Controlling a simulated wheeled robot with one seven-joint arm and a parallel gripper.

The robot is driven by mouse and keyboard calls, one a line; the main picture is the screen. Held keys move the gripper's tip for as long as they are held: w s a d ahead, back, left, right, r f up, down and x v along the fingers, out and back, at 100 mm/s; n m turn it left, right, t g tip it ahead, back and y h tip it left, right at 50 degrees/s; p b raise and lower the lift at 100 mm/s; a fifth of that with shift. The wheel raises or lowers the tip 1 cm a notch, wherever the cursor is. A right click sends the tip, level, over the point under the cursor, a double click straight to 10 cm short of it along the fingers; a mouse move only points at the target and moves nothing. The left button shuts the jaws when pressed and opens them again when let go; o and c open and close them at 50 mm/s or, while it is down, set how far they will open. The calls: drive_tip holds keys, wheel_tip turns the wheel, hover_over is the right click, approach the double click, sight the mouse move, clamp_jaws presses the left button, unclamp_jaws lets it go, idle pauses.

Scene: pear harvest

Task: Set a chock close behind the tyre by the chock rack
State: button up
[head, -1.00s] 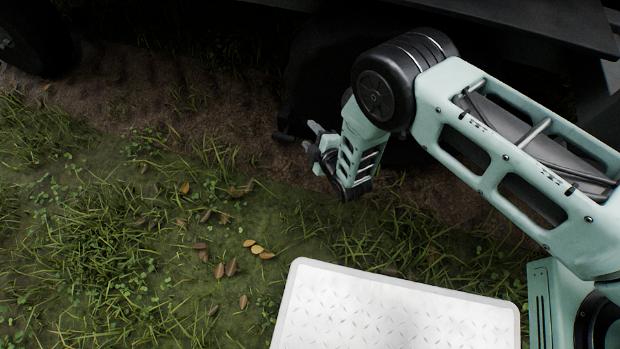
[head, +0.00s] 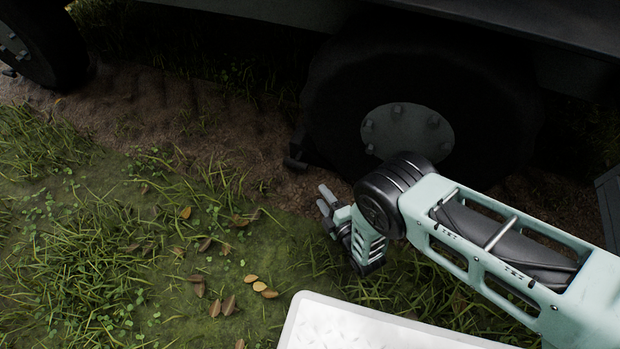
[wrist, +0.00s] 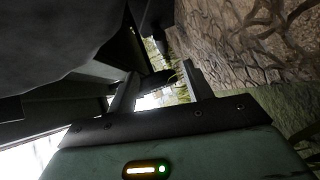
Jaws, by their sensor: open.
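The large dark tyre (head: 330,110) with a grey hub stands under the vehicle in the head view. A small dark chock (head: 296,162) appears on the soil at the tyre's lower left edge, close to it. Shadow hides whether they touch. My gripper (head: 325,199) is below and right of the chock, apart from it, open and empty. In the wrist view the two fingers of my gripper (wrist: 158,88) are spread. A dark shape, which may be the chock, shows beyond them, and the tyre (wrist: 50,40) fills the upper left.
Another tyre (head: 42,45) stands at the far left. The dark vehicle body (head: 250,12) hangs low over the top. A grey edge (head: 609,200) at the right border may be the chock rack. Grass with fallen leaves (head: 200,285) lies open at the left.

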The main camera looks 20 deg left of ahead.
sight(302, 168)
drive_tip(key=b+x, duration=0.2)
drive_tip(key=x, duration=0.2)
drive_tip(key=b+x, duration=0.3)
drive_tip(key=x, duration=0.2)
drive_tip(key=b+x, duration=0.3)
drive_tip(key=x, duration=0.2)
drive_tip(key=shift+d+f, duration=0.1)
drive_tip(key=shift+f, duration=0.15)
drive_tip(key=shift+b+x, duration=0.35)
drive_tip(key=shift+x, duration=0.45)
drive_tip(key=shift+r, duration=0.2)
clamp_jaws()
